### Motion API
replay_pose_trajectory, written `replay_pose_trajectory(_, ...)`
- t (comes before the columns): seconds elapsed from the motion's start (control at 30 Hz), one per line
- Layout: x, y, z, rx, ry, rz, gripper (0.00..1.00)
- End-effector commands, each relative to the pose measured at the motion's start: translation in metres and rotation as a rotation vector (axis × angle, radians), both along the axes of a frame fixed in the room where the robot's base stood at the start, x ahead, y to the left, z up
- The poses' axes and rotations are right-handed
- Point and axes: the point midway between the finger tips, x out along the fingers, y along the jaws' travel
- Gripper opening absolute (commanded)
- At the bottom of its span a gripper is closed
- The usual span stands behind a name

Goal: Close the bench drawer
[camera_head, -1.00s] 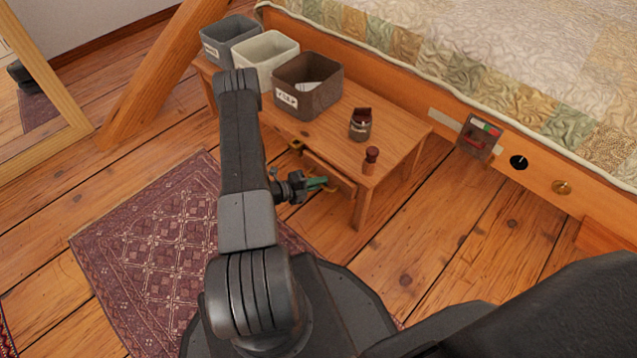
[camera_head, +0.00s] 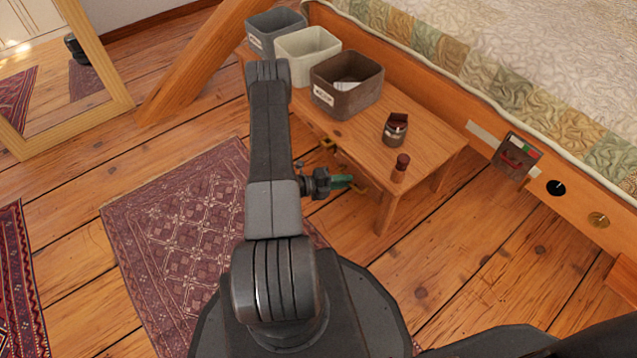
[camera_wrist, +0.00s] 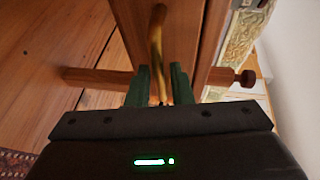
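The wooden bench (camera_head: 430,158) stands beside the bed. Its drawer front is mostly hidden behind my arm and gripper in the head view, so I cannot tell there how far it stands out. My gripper (camera_head: 342,182) is at the bench's front side, near its right end. In the wrist view the wooden drawer front (camera_wrist: 186,35) fills the upper middle, with a curved brass handle (camera_wrist: 157,35) on it. The two green fingers of my gripper (camera_wrist: 159,88) are apart, with the handle's lower end seen between them. Whether they touch it is unclear.
A grey bin (camera_head: 275,32), a cream bin (camera_head: 306,58), a brown bin (camera_head: 346,86), a jar (camera_head: 395,130) and a dark-topped bottle (camera_head: 400,167) stand on the bench. A patterned rug (camera_head: 180,225) lies left of my arm. A timber brace (camera_head: 205,60) and mirror (camera_head: 105,50) are beyond.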

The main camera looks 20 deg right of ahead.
Motion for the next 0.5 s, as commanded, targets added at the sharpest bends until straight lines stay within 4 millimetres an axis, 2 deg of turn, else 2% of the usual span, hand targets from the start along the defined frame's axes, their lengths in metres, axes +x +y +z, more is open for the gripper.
replay_pose_trajectory(0.1, 0.001, 0.022, 0.006, 0.002, 0.002, 0.007, 0.2)
replay_pose_trajectory(0.5, 0.001, 0.085, 0.016, 0.002, 0.003, 0.006, 0.2)
